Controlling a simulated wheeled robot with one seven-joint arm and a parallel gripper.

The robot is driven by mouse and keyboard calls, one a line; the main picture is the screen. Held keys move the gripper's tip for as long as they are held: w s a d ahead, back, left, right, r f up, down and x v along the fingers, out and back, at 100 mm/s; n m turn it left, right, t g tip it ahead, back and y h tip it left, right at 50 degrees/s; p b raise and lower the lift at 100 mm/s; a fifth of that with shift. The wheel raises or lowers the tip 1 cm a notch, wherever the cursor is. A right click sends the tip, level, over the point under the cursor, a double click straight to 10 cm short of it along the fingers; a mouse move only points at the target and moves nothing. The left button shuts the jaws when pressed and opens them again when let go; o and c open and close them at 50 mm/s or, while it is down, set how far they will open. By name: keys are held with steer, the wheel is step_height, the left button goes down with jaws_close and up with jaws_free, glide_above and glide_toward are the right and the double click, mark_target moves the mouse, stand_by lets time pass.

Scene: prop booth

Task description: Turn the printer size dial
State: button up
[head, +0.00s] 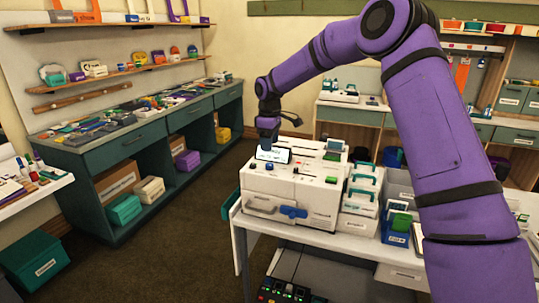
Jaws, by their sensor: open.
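A white printer (300,190) stands on a white table in the middle of the head view. It has a tilted display (273,155) on top, a blue handle (293,212) on its front and small green parts on its top and side. I cannot tell which part is the size dial at this size. My gripper (268,142) points down just above and behind the display at the printer's top left. Its fingertips are partly hidden by the display, and it holds nothing that I can see.
White trays with teal handles (363,190) and a blue bin (396,228) stand right of the printer. A long teal counter (140,140) with many small items runs along the left wall. The brown floor (190,210) between counter and table is clear.

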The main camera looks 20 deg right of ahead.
steer(key=shift+r, duration=1.35)
